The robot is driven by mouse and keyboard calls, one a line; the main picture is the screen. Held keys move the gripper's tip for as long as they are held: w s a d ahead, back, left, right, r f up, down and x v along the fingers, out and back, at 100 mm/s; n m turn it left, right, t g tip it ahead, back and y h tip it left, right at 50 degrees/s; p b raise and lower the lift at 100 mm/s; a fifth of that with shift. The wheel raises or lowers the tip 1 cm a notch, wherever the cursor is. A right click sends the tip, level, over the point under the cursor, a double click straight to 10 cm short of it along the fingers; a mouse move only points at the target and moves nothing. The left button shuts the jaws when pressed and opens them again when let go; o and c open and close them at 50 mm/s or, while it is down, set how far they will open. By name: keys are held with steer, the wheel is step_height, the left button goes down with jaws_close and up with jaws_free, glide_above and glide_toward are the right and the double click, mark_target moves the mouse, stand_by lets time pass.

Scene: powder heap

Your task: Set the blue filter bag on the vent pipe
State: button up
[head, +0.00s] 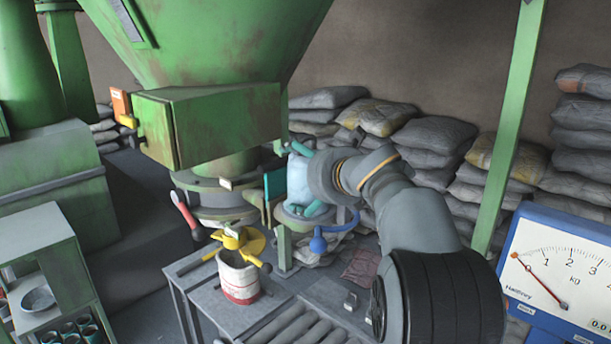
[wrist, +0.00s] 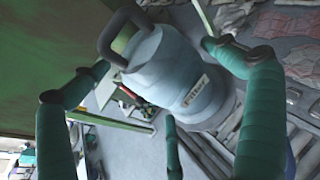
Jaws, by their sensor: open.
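The light-blue filter bag (head: 298,182) stands at the middle of the head view, below and right of the green hopper. In the wrist view the filter bag (wrist: 165,65) shows a white "Filter" label and a dark loop handle at its upper end. My gripper (head: 305,180) is open, with its teal fingers spread around the bag. In the wrist view, gaps show between the fingers of my gripper (wrist: 155,65) and the bag. A grey round collar (head: 303,219), perhaps the vent pipe's top, is directly under the bag; I cannot tell whether the bag is seated on it.
A green hopper (head: 215,45) hangs close on the left. A white and red bucket (head: 238,280) and a yellow valve (head: 240,240) stand before it. A blue bulb-ended part (head: 318,243) is just below the bag. A dial scale (head: 555,265) is at right; sacks (head: 430,140) line the wall.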

steer(key=shift+s, duration=0.1)
steer(key=v, duration=1.2)
